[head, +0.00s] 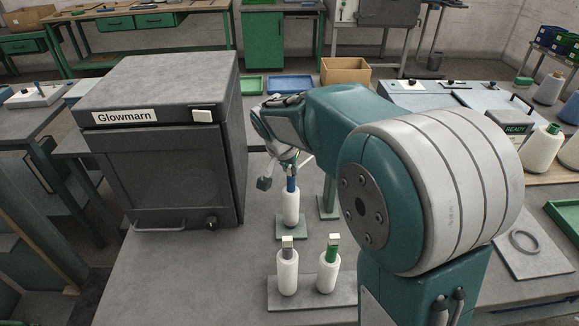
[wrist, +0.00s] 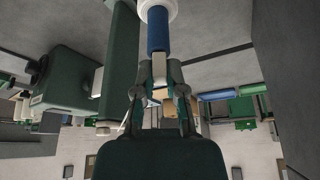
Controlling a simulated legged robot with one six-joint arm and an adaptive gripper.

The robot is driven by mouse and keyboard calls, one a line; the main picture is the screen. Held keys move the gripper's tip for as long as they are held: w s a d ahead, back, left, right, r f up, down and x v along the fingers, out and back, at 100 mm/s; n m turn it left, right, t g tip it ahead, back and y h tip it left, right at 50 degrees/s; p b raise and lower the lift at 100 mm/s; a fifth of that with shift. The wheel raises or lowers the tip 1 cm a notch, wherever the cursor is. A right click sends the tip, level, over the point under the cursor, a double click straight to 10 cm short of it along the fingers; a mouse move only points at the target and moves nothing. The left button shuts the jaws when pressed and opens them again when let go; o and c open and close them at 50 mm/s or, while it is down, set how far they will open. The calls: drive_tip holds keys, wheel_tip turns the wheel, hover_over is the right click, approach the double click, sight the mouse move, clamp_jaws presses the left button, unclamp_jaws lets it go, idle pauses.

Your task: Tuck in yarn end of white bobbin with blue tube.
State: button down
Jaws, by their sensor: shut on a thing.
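The white bobbin (head: 291,207) with the blue tube (head: 291,184) stands upright on a small green pad (head: 283,236). In the wrist view the blue tube (wrist: 158,30) points at my gripper, with the white yarn (wrist: 160,6) beyond it. My gripper (head: 289,167) is at the tube's top. I cannot make out a loose yarn end.
A grey-tube bobbin (head: 287,272) and a green-tube bobbin (head: 327,272) stand on a grey plate (head: 308,303) in front. A dark Glowmarn cabinet (head: 160,150) is to the left. A green post (wrist: 120,55) is close beside the bobbin. Bare table lies at the front left.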

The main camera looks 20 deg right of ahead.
idle(0.3)
drive_tip(key=c, duration=0.6)
unclamp_jaws()
drive_tip(key=shift+c, duration=0.2)
drive_tip(key=o, duration=0.5)
drive_tip(key=shift+r, duration=3.45)
